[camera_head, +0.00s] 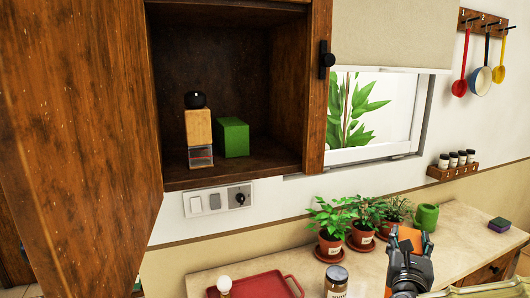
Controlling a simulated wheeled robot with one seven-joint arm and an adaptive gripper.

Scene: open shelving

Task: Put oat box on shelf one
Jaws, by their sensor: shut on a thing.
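My gripper (407,247) is at the lower right, above the counter by the potted plants. It is shut on an orange box (416,237), mostly hidden behind the fingers. No label shows, so I cannot tell whether it is the oat box. An open wooden cabinet (225,75) is at the upper left, apart from my gripper. On its floor (265,163) a tan block (198,127) stands on a small clear container (201,157), with a black ball (195,100) on top. A green box (232,137) stands right beside them. No shelf number is readable.
The open cabinet door (75,130) fills the left side. On the counter (300,257) are several potted plants (332,225), a red tray (262,287), a jar (336,281) and a green pot (427,217). The cabinet's right floor is clear.

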